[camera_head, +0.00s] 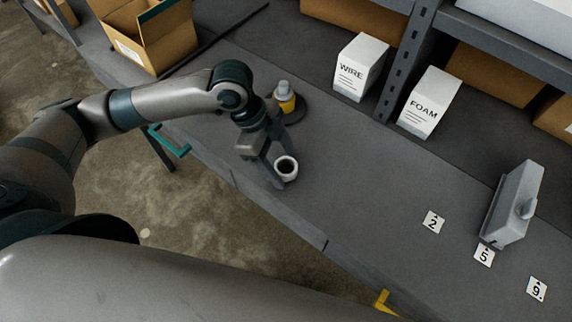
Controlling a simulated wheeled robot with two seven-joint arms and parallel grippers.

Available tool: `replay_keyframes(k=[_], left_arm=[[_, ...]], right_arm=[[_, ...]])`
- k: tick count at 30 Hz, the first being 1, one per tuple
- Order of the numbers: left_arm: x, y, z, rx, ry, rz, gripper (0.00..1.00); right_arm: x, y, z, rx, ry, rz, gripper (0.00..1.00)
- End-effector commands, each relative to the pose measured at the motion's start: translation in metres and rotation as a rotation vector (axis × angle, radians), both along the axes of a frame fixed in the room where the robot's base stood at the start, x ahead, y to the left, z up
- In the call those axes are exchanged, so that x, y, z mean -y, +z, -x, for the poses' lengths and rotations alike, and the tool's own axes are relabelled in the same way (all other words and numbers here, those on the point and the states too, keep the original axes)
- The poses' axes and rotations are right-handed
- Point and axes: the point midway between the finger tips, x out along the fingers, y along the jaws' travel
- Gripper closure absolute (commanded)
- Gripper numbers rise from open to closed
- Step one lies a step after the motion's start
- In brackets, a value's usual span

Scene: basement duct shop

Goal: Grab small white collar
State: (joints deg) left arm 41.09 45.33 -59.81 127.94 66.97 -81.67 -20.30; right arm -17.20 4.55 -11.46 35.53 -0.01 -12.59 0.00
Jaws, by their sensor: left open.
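The small white collar (287,176), a short ring with a dark opening, stands on the grey bench near its front edge. My left gripper (276,172) is open and reaches down at the collar. One finger shows at the collar's left side and the other shows behind it. I cannot tell whether the fingers touch it. My right gripper is not in view.
A yellow and grey object (285,98) on a dark round base stands just behind the gripper. A grey device (514,205) and number cards (433,222) lie right. The bench middle is clear.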

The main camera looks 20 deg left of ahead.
Motion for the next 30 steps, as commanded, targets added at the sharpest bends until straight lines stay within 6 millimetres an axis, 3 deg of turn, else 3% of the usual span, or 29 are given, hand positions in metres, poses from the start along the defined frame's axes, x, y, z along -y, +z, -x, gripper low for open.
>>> replay_keyframes(k=[11,15,17,30], left_arm=[[0.0,0.0003,-0.0001,0.0,0.0,0.0,0.38],[0.0,0.0003,0.0,0.0,0.0,0.0,0.71],[0.0,0.0003,0.0,0.0,0.0,0.0,0.82],[0.0002,0.0046,-0.0007,0.001,0.0,0.001,0.82]], right_arm=[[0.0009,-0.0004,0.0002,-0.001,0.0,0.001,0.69],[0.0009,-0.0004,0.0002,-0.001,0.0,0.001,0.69],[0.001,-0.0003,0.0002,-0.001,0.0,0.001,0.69],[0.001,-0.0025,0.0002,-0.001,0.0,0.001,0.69]])
